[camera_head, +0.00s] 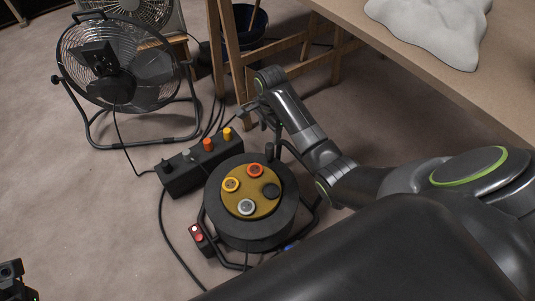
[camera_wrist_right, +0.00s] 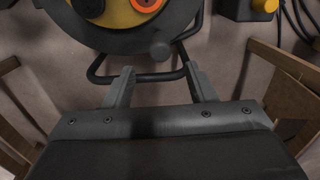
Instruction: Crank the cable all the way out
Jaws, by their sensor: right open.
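The cable reel (camera_head: 275,222) stands on the floor, a black drum in a tubular frame with a yellow face and several coloured sockets. A dark knob, apparently the crank handle (camera_head: 269,150), stands up at the drum's far edge; it also shows in the right wrist view (camera_wrist_right: 160,47). My right gripper (camera_head: 256,114) is open and empty, just beyond the knob and apart from it. In the wrist view its fingers point toward the reel with the knob ahead of the gap. A dark part at the lower left edge (camera_head: 14,278) looks like my left gripper, mostly cut off.
A power strip (camera_head: 188,174) with orange and yellow plugs lies beside the reel, with black cables around it. A floor fan (camera_head: 120,65) stands at the upper left. Wooden trestle legs (camera_head: 228,55) and a workbench (camera_head: 440,75) stand close behind and right of my right arm.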

